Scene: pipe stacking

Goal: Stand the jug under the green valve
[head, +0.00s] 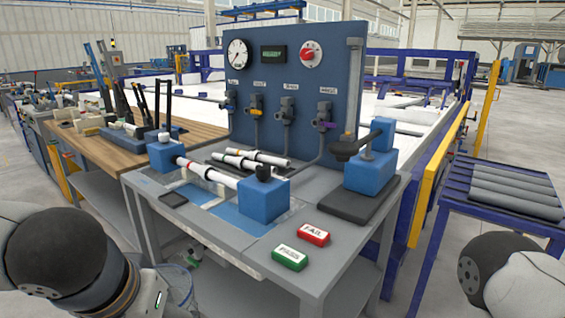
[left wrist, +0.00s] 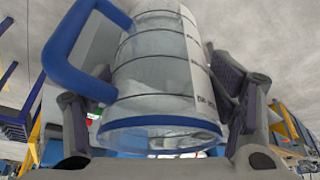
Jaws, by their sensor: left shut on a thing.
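A clear jug (left wrist: 155,62) with a blue handle (left wrist: 72,50), dark bands and a blue ring fills the left wrist view. My left gripper (left wrist: 158,88) is shut around its sides, one finger on each side. In the head view a clear part of the jug (head: 180,287) shows low at the left, beside my arm and in front of the bench. The blue panel (head: 300,60) carries a row of small valves (head: 287,108). One has a yellow handle (head: 255,112), one a purple handle (head: 325,124). I cannot make out a green one. My right gripper is out of view.
The grey bench (head: 240,225) holds a white pipe (head: 210,174) between blue blocks, loose pipes (head: 245,158), a clamp (head: 370,160), a red FAIL button (head: 310,234) and a green button (head: 290,257). A rack of grey pipes (head: 510,190) stands at the right.

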